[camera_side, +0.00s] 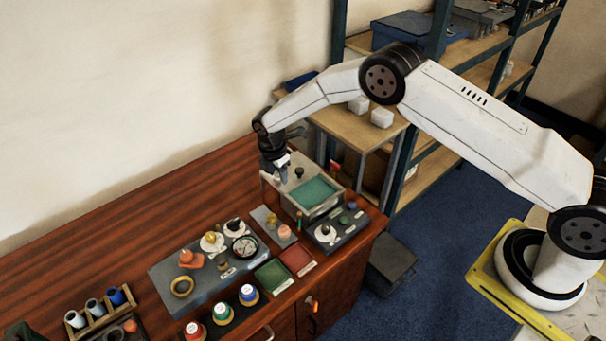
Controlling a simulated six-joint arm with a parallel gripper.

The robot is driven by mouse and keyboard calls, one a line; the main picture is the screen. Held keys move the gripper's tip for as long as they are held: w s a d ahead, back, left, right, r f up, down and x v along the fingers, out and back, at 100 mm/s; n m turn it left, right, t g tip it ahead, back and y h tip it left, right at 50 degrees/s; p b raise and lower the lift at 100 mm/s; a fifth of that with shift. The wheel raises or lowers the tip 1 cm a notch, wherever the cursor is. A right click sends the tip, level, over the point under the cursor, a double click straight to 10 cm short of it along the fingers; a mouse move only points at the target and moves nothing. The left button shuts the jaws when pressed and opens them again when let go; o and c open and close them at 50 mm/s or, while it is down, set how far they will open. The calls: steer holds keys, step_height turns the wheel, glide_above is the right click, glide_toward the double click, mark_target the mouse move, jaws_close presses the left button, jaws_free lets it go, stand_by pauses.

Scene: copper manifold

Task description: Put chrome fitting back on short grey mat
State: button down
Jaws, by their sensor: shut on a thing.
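My gripper (283,172) points down above the back left part of a metal tray with a green inside. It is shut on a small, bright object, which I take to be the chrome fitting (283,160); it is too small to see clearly. The short grey mat (262,215) lies on the wooden bench just left of the tray, below and to the left of my gripper. A small copper-pink piece (284,232) stands at its front end, with another small item beside it.
The green-lined tray (320,213) stands close to the mat. A longer grey mat (165,275) holds several parts and a dial gauge (245,246). Green (273,276) and red (297,259) pads lie in front. The bench's back left is clear.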

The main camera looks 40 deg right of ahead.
steer(key=w+a+f+n+t, duration=0.1)
steer(key=a+f+n, duration=0.3)
steer(key=n, duration=0.5)
steer(key=shift+w+a+n+y, duration=0.3)
steer(key=shift+w+a+n, duration=0.1)
steer(key=shift+w+a, duration=0.35)
steer(key=shift+f, duration=2.15)
steer(key=shift+f, duration=1.35)
jaws_free()
steer(key=shift+r, duration=0.15)
